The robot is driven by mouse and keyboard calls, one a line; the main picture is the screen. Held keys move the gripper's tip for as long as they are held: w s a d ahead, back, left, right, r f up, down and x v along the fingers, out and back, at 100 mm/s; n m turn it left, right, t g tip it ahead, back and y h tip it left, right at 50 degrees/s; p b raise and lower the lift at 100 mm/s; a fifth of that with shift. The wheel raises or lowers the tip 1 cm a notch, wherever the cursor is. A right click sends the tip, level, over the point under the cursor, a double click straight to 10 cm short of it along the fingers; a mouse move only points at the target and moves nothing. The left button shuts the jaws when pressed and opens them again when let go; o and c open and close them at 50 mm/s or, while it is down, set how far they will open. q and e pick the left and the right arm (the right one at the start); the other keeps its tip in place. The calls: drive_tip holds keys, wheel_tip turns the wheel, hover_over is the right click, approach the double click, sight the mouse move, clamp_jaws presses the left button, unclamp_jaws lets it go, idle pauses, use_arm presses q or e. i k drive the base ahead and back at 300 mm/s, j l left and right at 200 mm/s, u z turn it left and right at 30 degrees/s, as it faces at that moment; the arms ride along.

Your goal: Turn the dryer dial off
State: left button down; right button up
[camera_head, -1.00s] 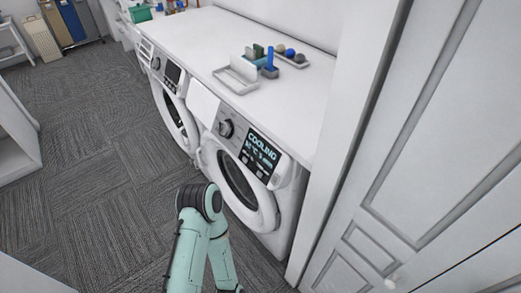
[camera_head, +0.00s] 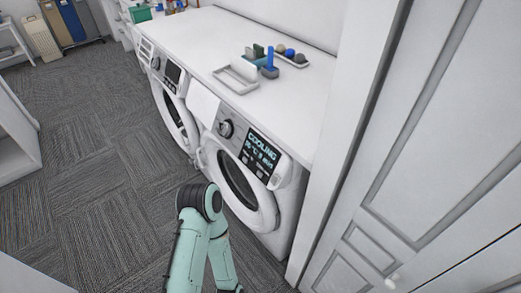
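The dryer (camera_head: 278,219) is the nearer white front-loading machine, with its round door shut. Its dial (camera_head: 226,129) is a dark-centred knob on the grey control panel, left of the display (camera_head: 262,153). The display is lit and reads "COOLING" with smaller text below, partly hard to read. A mint-green arm of mine with a black joint rises at the bottom centre, in front of the dryer and apart from the dial. Neither gripper shows in the picture.
A second white machine (camera_head: 172,98) stands to the left. The white countertop (camera_head: 205,38) above holds a white tray (camera_head: 236,75) and small blue and green items. A white panelled door (camera_head: 440,130) fills the right. Grey carpet (camera_head: 85,150) is open at left.

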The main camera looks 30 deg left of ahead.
sight(225, 129)
drive_tip(key=k+j+u, duration=0.1)
drive_tip(key=u, duration=1.15)
drive_tip(key=j, duration=0.2)
